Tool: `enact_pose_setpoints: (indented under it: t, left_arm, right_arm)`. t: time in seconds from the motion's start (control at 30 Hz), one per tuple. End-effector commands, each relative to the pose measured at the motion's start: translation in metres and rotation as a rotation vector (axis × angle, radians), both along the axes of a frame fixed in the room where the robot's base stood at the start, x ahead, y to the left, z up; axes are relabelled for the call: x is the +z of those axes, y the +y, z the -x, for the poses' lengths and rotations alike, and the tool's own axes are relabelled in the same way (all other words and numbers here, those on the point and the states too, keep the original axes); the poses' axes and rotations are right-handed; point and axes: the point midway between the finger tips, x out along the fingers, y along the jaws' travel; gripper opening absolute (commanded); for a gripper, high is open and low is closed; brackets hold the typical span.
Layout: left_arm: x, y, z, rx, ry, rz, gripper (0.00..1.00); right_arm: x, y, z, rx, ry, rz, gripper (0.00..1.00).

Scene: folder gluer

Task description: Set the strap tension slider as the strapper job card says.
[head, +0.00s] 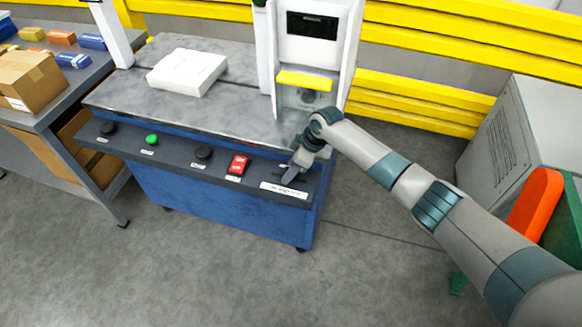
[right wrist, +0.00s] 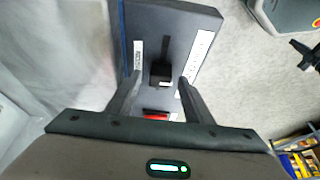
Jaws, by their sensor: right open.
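The strapper's dark control panel (head: 215,172) runs along the front of the blue machine. My right gripper (head: 291,176) is over the panel's right end and hides most of the slider there in the head view. In the right wrist view, the slider's black knob (right wrist: 161,74) sits at the near end of a dark slot, with a fingertip on either side. My right gripper (right wrist: 160,83) is open; I cannot tell whether its fingers touch the knob. White label strips (right wrist: 138,52) flank the slot, too small to read. I see no readable job card. My left gripper is out of view.
A red switch (head: 237,165), a black knob (head: 203,152), a green button (head: 152,139) and another black knob (head: 108,128) sit along the panel. A white package (head: 187,72) lies on the machine top. Yellow barriers (head: 420,105) stand behind.

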Motion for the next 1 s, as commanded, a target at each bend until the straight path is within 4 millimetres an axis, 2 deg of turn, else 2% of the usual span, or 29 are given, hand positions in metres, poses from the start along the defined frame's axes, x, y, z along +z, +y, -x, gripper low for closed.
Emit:
enact_pose_setpoints:
  t: [0.33, 0.53, 0.73, 1.0]
  left_arm:
    - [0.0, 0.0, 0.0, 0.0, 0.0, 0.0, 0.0]
    - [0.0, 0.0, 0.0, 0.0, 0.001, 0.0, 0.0]
    - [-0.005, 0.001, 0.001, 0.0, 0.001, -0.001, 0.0]
    - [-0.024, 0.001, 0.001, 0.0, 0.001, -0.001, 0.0]
  right_arm:
    - [-0.002, 0.001, 0.0, 0.0, 0.0, 0.0, 0.47]
    - [-0.002, 0.001, 0.0, 0.0, 0.0, 0.0, 0.0]
    - [-0.003, 0.006, -0.002, 0.001, -0.001, -0.001, 0.0]
    - [-0.003, 0.041, -0.013, 0.002, -0.002, -0.004, 0.0]
